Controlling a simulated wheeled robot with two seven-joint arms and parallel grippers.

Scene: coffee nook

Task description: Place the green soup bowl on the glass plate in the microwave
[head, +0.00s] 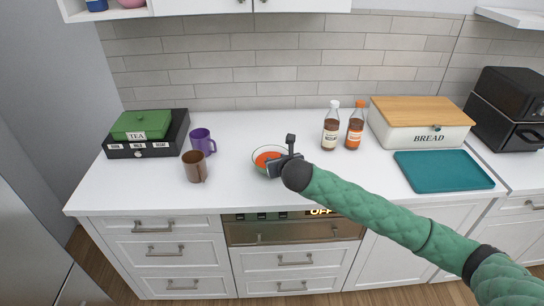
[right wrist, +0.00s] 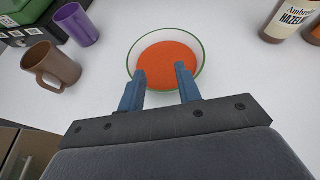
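The green soup bowl (head: 257,168) stands on the white counter, left of the two bottles. It has a green rim, pale sides and orange soup; it also shows in the right wrist view (right wrist: 201,72). My right gripper (head: 285,155) is at the bowl's right side in the head view. In the right wrist view its two blue fingers (right wrist: 161,74) are spread and reach over the near part of the bowl, with nothing between them but a view of bowl and soup. I cannot tell if they touch it. My left gripper is not in view. No glass plate shows.
A brown mug (head: 195,167), purple mug (head: 203,141) and tea box (head: 143,133) stand left. Two bottles (head: 331,128) (head: 355,127), a bread box (head: 420,122), teal tray (head: 444,170) and black appliance (head: 508,108) stand right. A built-in unit (head: 290,233) below reads "OFF".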

